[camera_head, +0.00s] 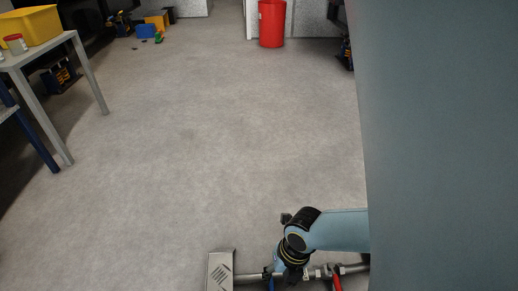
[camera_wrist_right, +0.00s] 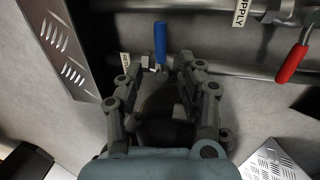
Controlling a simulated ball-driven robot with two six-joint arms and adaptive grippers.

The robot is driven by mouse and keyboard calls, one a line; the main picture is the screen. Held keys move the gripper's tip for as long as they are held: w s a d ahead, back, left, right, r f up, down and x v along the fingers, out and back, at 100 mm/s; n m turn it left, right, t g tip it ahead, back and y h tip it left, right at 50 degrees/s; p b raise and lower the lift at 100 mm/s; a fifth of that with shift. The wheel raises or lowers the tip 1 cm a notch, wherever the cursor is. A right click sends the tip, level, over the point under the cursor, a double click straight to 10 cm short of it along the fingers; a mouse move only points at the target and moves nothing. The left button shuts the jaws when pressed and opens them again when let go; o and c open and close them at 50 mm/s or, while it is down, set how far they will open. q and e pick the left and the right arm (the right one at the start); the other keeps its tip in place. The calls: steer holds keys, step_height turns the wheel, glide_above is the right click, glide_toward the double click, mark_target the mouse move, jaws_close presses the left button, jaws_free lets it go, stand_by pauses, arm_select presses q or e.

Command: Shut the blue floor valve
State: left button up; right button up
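The blue floor valve's lever (camera_wrist_right: 160,42) stands across its pipe in the right wrist view, just beyond my fingertips. Its valve body is partly hidden by the fingers. In the head view only a bit of the blue lever (camera_head: 271,284) shows at the bottom edge. My right gripper (camera_wrist_right: 156,66) is open, with its two fingers spread on either side of the lever's base; I cannot tell whether they touch it. In the head view my right wrist (camera_head: 293,245) is above the pipes and the fingers are hidden. My left gripper is not in view.
A red valve lever (camera_wrist_right: 292,63) is to the right, by a "SUPPLY" label (camera_wrist_right: 241,12). A metal tread-plate cover (camera_head: 221,271) stands left of the valve. A large grey-blue surface (camera_head: 440,140) blocks the head view's right side. A table (camera_head: 78,62) is far left; the middle floor is clear.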

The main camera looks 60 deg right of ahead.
step_height(320, 180, up, 6)
steer(key=shift+s+d, duration=0.35)
steer(key=shift+s, duration=0.1)
